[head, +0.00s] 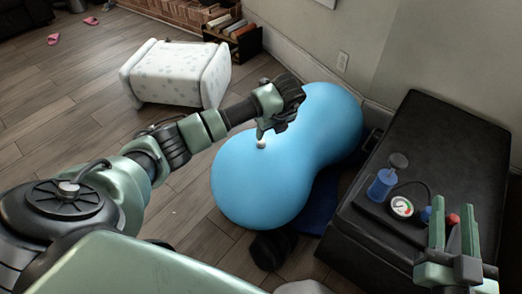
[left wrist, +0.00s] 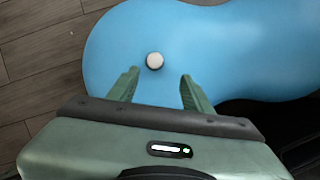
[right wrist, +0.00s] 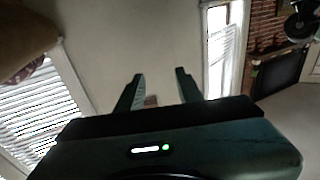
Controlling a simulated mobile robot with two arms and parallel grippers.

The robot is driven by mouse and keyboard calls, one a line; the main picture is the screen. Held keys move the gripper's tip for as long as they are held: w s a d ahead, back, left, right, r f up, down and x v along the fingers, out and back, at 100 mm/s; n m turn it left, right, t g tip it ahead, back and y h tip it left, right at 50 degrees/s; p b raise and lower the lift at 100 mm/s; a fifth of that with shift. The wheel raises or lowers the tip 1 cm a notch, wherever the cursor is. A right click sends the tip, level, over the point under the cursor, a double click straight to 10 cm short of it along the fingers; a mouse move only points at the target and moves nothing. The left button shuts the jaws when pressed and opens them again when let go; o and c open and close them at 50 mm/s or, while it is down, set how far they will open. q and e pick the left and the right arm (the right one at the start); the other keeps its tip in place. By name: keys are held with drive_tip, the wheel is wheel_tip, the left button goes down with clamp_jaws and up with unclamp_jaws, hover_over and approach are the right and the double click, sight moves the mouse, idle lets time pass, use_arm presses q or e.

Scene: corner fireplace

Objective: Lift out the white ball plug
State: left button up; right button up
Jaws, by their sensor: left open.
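The white ball plug (head: 261,143) sits in the upper left surface of a large blue peanut-shaped ball (head: 268,185). In the left wrist view the white plug (left wrist: 155,60) shows as a small round cap on the blue ball (left wrist: 225,45). My left gripper (head: 268,130) is just above the plug; in the left wrist view its open, empty fingers (left wrist: 157,82) point toward it, with the plug between their lines and a little beyond the tips. My right gripper (head: 455,235) is over the black box at the right; its fingers (right wrist: 157,85) are apart and empty.
A black box (head: 445,140) at the right holds a blue bottle (head: 381,186), a gauge (head: 401,206) and a red piece (head: 453,219). A dark crate of books (head: 236,42) stands near the wall.

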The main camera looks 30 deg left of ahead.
sight(262, 142)
use_arm(q)
drive_tip(key=x, duration=0.2)
drive_tip(key=shift+a+f+b, duration=0.3)
drive_tip(key=shift+b, duration=0.05)
drive_tip(key=b+x, duration=0.1)
drive_tip(key=x, duration=0.1)
drive_tip(key=b+x, duration=0.1)
drive_tip(key=x, duration=0.1)
drive_tip(key=shift+s+a+f, duration=0.15)
drive_tip(key=shift+a+f, duration=0.05)
drive_tip(key=shift+a, duration=0.1)
drive_tip(key=shift+f, duration=0.1)
clamp_jaws()
use_arm(e)
drive_tip(key=s+r+t+y, duration=0.1)
drive_tip(key=s+r+t, duration=0.2)
drive_tip(key=r, duration=0.3)
drive_tip(key=s+r+t+y, duration=0.2)
drive_tip(key=s+r+t, duration=0.1)
drive_tip(key=r, duration=0.3)
drive_tip(key=shift+t, duration=0.9)
